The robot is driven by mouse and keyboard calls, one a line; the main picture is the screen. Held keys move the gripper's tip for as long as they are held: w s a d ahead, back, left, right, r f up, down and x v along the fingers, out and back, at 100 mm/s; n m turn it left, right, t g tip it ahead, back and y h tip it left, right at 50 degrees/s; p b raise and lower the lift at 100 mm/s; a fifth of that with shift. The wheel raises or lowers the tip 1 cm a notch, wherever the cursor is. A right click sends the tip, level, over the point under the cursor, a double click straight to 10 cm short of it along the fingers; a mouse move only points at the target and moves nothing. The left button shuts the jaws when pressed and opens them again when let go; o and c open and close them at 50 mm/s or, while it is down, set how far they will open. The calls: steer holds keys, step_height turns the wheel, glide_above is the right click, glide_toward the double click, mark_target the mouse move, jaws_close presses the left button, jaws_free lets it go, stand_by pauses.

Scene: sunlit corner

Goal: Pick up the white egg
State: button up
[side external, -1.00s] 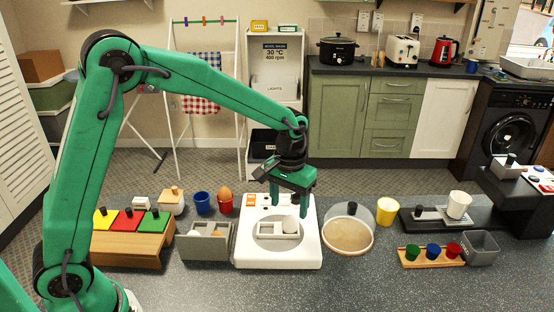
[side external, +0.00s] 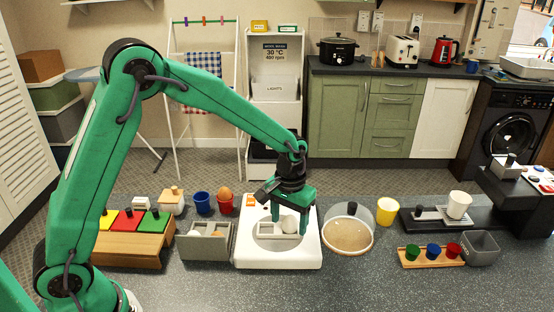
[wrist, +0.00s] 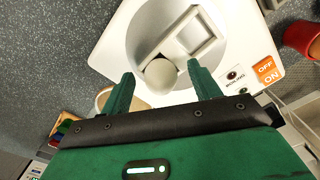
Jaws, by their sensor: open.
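The white egg (wrist: 161,74) sits in a small white holder (wrist: 192,36) in the round recess of the white appliance (wrist: 113,52). In the side external view the egg (side external: 289,223) shows between my gripper's fingers, at the right end of the holder. My gripper (side external: 290,226) is open and points down over the appliance. In the wrist view my open gripper's fingertips (wrist: 159,78) stand on either side of the egg, with gaps showing. Whether a finger touches it cannot be told.
A grey bin (side external: 205,242) with pale items stands left of the appliance. A brown egg (side external: 224,192) sits in a red cup (side external: 225,205) behind it. A round, clear-lidded dish (side external: 348,236) stands close on the right. The front counter (side external: 350,288) is clear.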

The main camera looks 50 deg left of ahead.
mark_target(290, 221)
steer(key=c, duration=0.7)
steer(key=shift+c, duration=0.2)
steer(key=shift+r, duration=0.15)
steer(key=shift+r, duration=0.6)
steer(key=r, duration=0.3)
steer(key=shift+s+d+r, duration=0.1)
steer(key=shift+s+d, duration=0.1)
steer(key=shift+d, duration=0.15)
steer(key=s+d+r, duration=0.6)
steer(key=s+d, duration=0.1)
steer(key=d, duration=0.1)
steer(key=shift+s+r, duration=0.15)
steer(key=shift+r, duration=0.05)
